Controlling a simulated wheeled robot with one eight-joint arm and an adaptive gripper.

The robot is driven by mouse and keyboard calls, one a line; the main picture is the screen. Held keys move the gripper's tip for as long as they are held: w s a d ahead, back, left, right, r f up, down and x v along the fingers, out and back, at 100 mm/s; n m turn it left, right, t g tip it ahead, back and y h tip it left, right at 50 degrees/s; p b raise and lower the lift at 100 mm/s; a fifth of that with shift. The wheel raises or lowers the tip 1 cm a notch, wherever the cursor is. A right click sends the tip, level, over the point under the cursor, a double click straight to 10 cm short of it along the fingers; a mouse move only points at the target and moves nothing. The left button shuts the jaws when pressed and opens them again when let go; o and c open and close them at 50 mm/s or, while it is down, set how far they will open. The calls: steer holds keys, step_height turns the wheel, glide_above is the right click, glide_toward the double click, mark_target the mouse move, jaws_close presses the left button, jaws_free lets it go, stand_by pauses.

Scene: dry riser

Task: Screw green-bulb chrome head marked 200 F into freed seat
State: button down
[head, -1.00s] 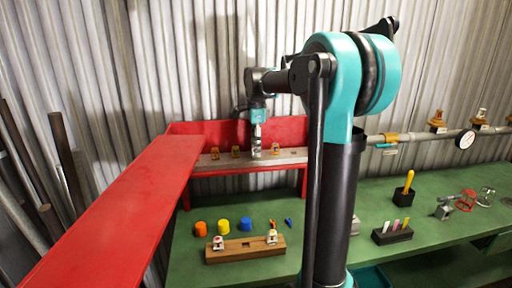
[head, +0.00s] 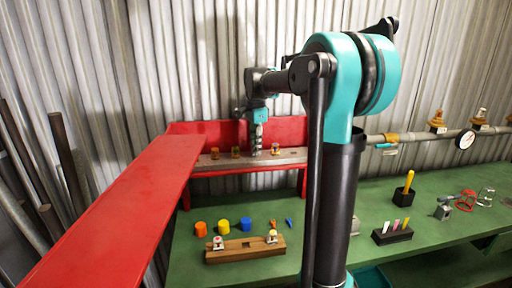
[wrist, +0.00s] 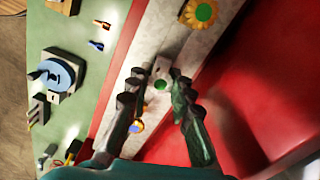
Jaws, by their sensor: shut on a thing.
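My gripper (head: 257,148) points down over the pale pipe (head: 206,162) on the red shelf. In the wrist view its fingers (wrist: 158,76) are shut around a small grey metal head with a green centre (wrist: 160,85). The head is at the pipe, partly hidden by the fingers. I cannot tell how deep it sits, and no marking is legible. A brass head with a green centre (wrist: 201,12) stands farther along the pipe. Another head with a blue and orange centre (wrist: 137,126) shows behind the fingers.
A red panel (head: 120,210) runs along the left. A gauge (head: 466,139) sits on the right pipe.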

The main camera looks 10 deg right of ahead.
steer(key=shift+m, duration=0.3)
steer(key=c, duration=1.3)
jaws_free()
steer(key=shift+o, duration=0.2)
steer(key=shift+r, duration=0.15)
